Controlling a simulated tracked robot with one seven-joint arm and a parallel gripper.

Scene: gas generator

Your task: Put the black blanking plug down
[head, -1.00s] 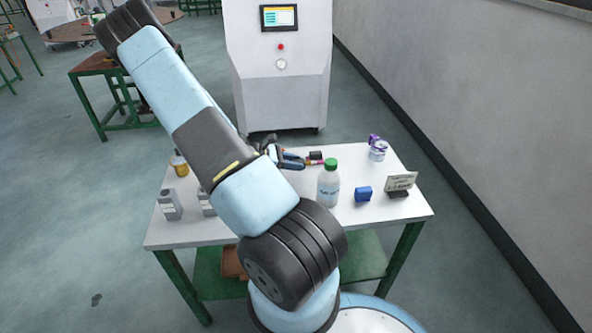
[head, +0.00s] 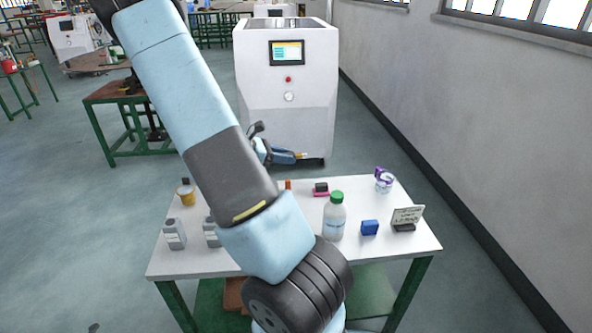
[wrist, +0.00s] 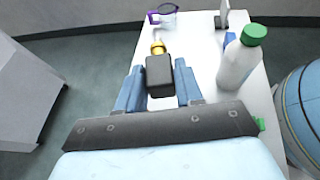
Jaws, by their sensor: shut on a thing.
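My gripper (head: 287,157) is shut on a black block with a brass-coloured tip, which appears to be the black blanking plug (wrist: 160,76). In the wrist view the block sits between the two blue fingers, its brass tip pointing away from my wrist. In the head view my gripper shows past the far edge of the white table (head: 270,254), against the foot of the generator cabinet (head: 286,100). Only a small yellowish tip of the held thing shows there. My arm covers part of the table's left half.
Grey bottles (head: 174,234) and a yellow jar (head: 186,194) are left. Bare tabletop shows between them.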

